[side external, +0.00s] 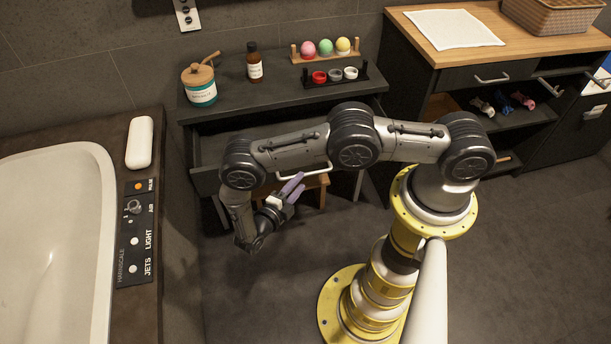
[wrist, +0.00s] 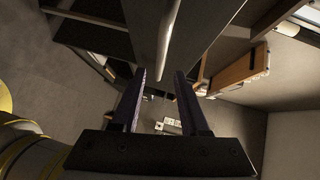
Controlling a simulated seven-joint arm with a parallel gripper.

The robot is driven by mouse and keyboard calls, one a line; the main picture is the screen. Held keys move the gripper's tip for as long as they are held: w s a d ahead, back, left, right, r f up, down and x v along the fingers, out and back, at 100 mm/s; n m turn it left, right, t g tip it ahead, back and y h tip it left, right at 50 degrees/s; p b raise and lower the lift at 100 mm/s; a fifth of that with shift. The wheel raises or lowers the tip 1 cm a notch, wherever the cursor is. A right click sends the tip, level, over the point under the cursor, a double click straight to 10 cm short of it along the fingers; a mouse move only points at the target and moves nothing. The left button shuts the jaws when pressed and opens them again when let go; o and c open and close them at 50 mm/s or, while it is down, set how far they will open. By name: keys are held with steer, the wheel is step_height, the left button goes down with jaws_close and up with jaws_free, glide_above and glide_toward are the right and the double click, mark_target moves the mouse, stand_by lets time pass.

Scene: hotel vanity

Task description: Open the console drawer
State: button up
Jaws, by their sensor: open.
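The dark console (side external: 235,100) stands against the back wall in the side external view. Its drawer (side external: 207,152) stands partly out, with some of its dark inside showing on the left; my arm hides much of its front. A pale bar handle (side external: 318,169) shows below my arm and appears as a long light bar in the wrist view (wrist: 171,35). My gripper (side external: 297,184), with purple fingers, is open just below and in front of the handle. In the wrist view my gripper (wrist: 160,76) has the bar's near end between its fingertips in the picture; contact cannot be told.
On the console top stand a teal jar (side external: 201,88), a brown bottle (side external: 254,64) and racks of coloured balls (side external: 326,48) and small pots (side external: 335,75). A bathtub (side external: 60,235) is at the left. A wood-topped cabinet (side external: 440,55) stands right. The floor (side external: 265,295) in front is clear.

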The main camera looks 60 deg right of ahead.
steer(key=a+r, duration=0.1)
steer(key=a, duration=0.7)
